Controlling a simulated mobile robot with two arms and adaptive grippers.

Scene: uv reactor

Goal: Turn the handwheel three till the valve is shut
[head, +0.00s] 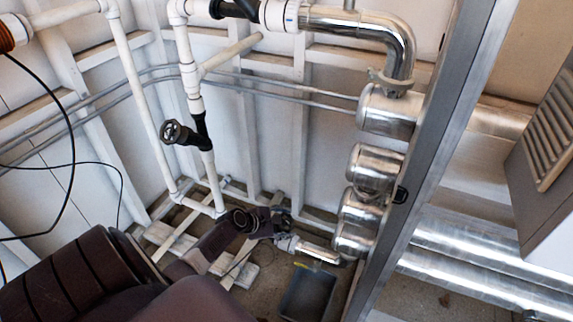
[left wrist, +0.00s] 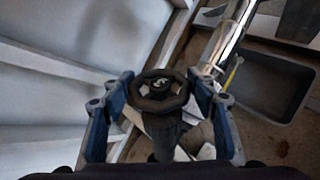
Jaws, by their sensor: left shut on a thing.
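A dark, many-sided handwheel (left wrist: 158,103) sits between the two blue-grey fingers of my left gripper (left wrist: 160,92) in the left wrist view. The gripper is shut on it, with a finger on each side of the rim. A dark valve body shows below the wheel. In the head view my left gripper (head: 278,220) is low by the wall, and my wrist largely hides the wheel. Another black handwheel (head: 172,132) stands free on the upright white pipe. I see no number on either wheel. My right gripper is not in view.
A dark grey open bin (head: 307,293) lies on the floor close to my left gripper. Shiny metal cylinders (head: 370,165) and a grey upright post (head: 425,150) stand to the right. White pipes (head: 135,85) run along the panelled wall.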

